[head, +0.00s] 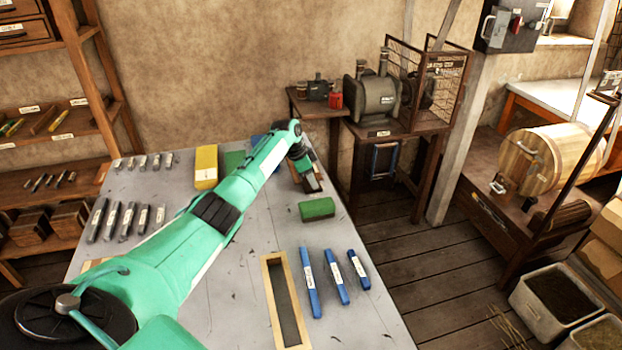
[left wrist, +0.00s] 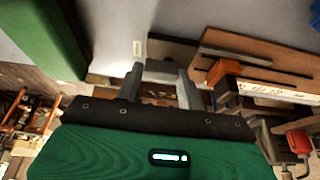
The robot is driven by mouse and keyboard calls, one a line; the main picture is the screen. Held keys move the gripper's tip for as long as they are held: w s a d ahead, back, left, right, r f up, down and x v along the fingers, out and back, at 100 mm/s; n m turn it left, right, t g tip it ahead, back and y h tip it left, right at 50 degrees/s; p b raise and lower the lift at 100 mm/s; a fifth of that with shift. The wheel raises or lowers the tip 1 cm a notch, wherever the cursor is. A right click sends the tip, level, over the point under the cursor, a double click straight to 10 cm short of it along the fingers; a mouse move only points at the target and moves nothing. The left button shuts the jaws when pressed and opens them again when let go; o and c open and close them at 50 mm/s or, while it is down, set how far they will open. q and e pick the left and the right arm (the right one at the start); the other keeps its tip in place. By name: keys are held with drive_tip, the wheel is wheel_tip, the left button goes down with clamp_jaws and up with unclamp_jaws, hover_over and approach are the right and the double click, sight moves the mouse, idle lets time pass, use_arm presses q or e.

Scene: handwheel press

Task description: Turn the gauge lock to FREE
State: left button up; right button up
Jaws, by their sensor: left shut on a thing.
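My left arm reaches across the grey worktable, with my left gripper (head: 308,178) low at its far right edge. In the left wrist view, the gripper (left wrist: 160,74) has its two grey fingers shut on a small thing. That thing is mostly hidden between the fingers, and I cannot make out its shape. Beside it is a brown wooden piece (left wrist: 255,62) with an orange block (left wrist: 222,70) and a pale labelled strip (left wrist: 268,91). I cannot read a FREE mark or clearly identify the gauge lock. My right gripper is not in view.
On the worktable (head: 225,300) lie a green block (head: 317,209), several blue labelled bars (head: 336,276), a wood-framed slot (head: 282,300), a yellow block (head: 205,167) and several grey bars (head: 112,221). A side table with a grey machine (head: 372,97) stands beyond the gripper.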

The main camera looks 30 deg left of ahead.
use_arm(q)
drive_tip(key=o, duration=1)
drive_tip(key=shift+r, duration=0.1)
drive_tip(key=b+v, duration=0.2)
drive_tip(key=v, duration=1.1)
drive_tip(key=shift+s+r+b, duration=0.15)
drive_tip(key=shift+r+b, duration=0.15)
drive_tip(key=shift+b, duration=0.05)
drive_tip(key=shift+a, duration=0.15)
